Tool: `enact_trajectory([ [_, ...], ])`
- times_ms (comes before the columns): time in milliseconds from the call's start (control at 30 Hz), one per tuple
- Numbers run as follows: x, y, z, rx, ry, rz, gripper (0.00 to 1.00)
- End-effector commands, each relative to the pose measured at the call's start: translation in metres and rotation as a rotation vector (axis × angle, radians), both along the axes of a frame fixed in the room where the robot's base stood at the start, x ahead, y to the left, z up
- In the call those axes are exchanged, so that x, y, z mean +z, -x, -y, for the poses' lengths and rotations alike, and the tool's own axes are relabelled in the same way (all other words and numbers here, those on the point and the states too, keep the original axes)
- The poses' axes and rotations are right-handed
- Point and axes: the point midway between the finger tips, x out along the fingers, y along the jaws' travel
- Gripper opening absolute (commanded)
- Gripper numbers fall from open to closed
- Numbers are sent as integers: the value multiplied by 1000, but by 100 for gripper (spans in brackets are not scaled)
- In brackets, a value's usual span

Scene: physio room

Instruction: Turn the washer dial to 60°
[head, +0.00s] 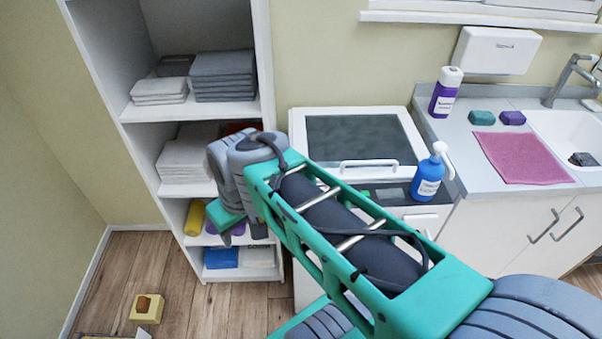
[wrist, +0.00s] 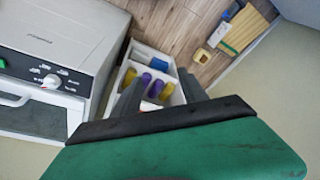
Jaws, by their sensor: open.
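The washer is a white box-shaped machine (head: 408,140) behind my arm in the head view, partly covered by it. In the wrist view, the washer (wrist: 75,35) is at the left, with a dark control strip. Its white dial (wrist: 50,81) sits on that strip among small printed marks. I cannot read the setting. The dial does not show clearly in the head view. My gripper (wrist: 160,92) is open and empty, its grey fingers to the right of the dial and apart from it. In the head view my gripper (head: 229,228) is in front of the shelf unit.
A white shelf unit (head: 198,111) with towels and rolls stands left of the washer. A yellow box (head: 146,309) lies on the floor.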

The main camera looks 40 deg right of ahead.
Motion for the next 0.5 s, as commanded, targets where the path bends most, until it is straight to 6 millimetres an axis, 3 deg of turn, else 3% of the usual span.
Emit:
enact_trajectory([
  [67, 15, -25, 16, 123, -10, -41, 54],
  [167, 28, -63, 56, 406, -44, -83, 54],
  [267, 29, -87, 122, 730, -87, -76, 54],
  [400, 9, -79, 223, 1139, -125, 0, 54],
  [500, -6, -58, 272, 1338, -127, 60, 54],
])
